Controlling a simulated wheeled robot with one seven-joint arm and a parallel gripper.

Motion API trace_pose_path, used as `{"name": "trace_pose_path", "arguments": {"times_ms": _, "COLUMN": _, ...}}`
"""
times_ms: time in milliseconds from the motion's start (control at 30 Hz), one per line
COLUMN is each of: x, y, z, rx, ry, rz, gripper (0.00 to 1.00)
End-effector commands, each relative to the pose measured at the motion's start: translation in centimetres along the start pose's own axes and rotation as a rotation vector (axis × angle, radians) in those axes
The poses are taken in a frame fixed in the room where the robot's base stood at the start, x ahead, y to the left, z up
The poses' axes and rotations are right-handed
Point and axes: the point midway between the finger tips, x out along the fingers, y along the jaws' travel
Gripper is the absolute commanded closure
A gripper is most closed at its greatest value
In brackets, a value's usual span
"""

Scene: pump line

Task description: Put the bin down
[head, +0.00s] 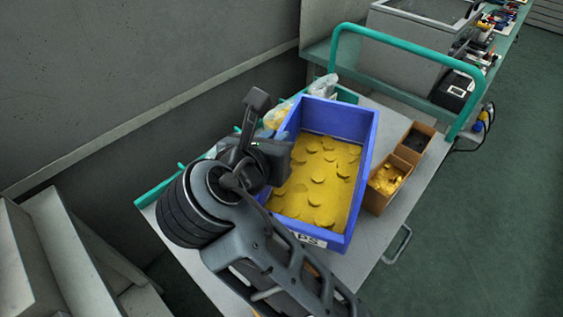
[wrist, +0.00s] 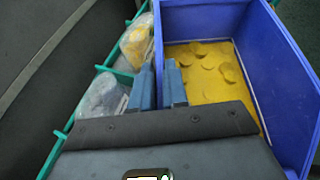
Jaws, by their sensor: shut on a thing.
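The blue bin (head: 362,155) holds a layer of yellow caps (head: 315,185) and has a white label on its near end. It is over the grey top of the trolley (head: 382,245); I cannot tell whether its base touches that top. My gripper (wrist: 160,88) is shut on the bin's left wall, with one finger outside and one inside. The bin also shows in the wrist view (wrist: 205,18). In the head view my arm covers the bin's near left side and hides the fingertips.
Two small brown boxes (head: 388,182) stand close to the bin's right side, one with yellow pieces. Clear bags (wrist: 100,98) lie along the left, by the trolley's green rail (head: 400,42). A grey wall runs to the left. The trolley's front right is bare.

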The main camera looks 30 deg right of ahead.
Motion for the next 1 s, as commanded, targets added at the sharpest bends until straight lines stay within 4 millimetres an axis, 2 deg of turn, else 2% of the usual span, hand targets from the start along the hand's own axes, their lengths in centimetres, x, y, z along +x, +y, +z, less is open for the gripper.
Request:
{"name": "trace_pose_path", "arguments": {"times_ms": 67, "x": 0.4, "y": 0.1, "z": -0.9, "rx": -0.002, "ry": -0.001, "rz": -0.001, "gripper": 1.00}}
{"name": "trace_pose_path", "arguments": {"times_ms": 267, "x": 0.9, "y": 0.2, "z": -1.9, "rx": 0.001, "ry": -0.001, "rz": 0.000, "gripper": 1.00}}
{"name": "trace_pose_path", "arguments": {"times_ms": 500, "x": 2.1, "y": 0.4, "z": -4.6, "rx": -0.001, "ry": -0.001, "rz": 0.000, "gripper": 1.00}}
{"name": "trace_pose_path", "arguments": {"times_ms": 867, "x": 2.3, "y": 0.5, "z": -4.8, "rx": 0.001, "ry": -0.002, "rz": 0.000, "gripper": 1.00}}
{"name": "trace_pose_path", "arguments": {"times_ms": 900, "x": 2.3, "y": 0.5, "z": -5.0, "rx": 0.001, "ry": 0.000, "rz": 0.000, "gripper": 0.84}}
{"name": "trace_pose_path", "arguments": {"times_ms": 1000, "x": 2.3, "y": 0.5, "z": -5.0, "rx": 0.002, "ry": 0.000, "rz": 0.000, "gripper": 0.75}}
